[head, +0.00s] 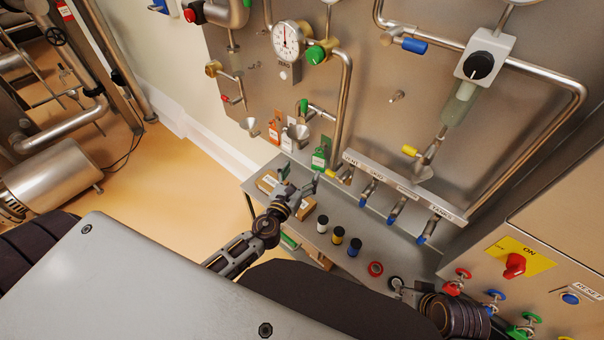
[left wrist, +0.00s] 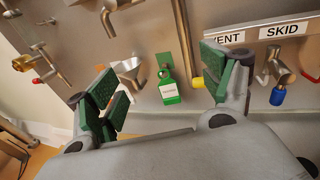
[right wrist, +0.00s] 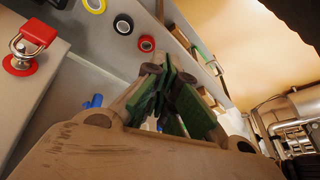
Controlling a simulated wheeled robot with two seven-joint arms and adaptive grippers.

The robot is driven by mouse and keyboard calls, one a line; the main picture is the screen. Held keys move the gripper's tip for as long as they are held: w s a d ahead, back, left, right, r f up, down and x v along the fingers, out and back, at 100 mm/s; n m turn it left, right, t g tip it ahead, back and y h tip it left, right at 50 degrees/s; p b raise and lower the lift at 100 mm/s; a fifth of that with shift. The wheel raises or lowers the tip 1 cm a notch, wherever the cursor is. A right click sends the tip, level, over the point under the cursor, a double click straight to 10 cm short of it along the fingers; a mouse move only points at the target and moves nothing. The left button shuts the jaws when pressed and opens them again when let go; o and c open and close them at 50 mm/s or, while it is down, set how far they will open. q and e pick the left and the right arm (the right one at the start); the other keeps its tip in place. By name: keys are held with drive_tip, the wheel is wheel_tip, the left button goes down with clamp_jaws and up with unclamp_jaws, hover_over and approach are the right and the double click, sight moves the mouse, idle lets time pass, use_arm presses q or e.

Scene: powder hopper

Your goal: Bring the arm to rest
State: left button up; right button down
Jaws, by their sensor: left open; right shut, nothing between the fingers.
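My left gripper (head: 300,173) is open and empty above the left end of the steel shelf (head: 340,262), in front of the panel. In the left wrist view its green-padded fingers (left wrist: 162,85) stand wide apart, with a green tag (left wrist: 169,92) on the panel seen between them. My right arm (head: 455,312) is at the lower right of the head view, by the shelf's right end, and its fingertips are hard to make out there. In the right wrist view the right fingers (right wrist: 172,85) are closed together with nothing held.
Black, yellow and blue-marked rolls (head: 339,235) and a red ring (head: 375,268) are on the shelf. Blue-handled valves (head: 396,212) hang under the labelled rail. A control box with a red switch (head: 514,265) and coloured padlocks (head: 458,281) is close to my right arm. Open floor (head: 150,205) lies left.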

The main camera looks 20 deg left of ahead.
use_arm(q)
drive_tip(key=shift+f, duration=0.1)
use_arm(e)
drive_tip(key=shift+f, duration=0.1)
idle(0.4)
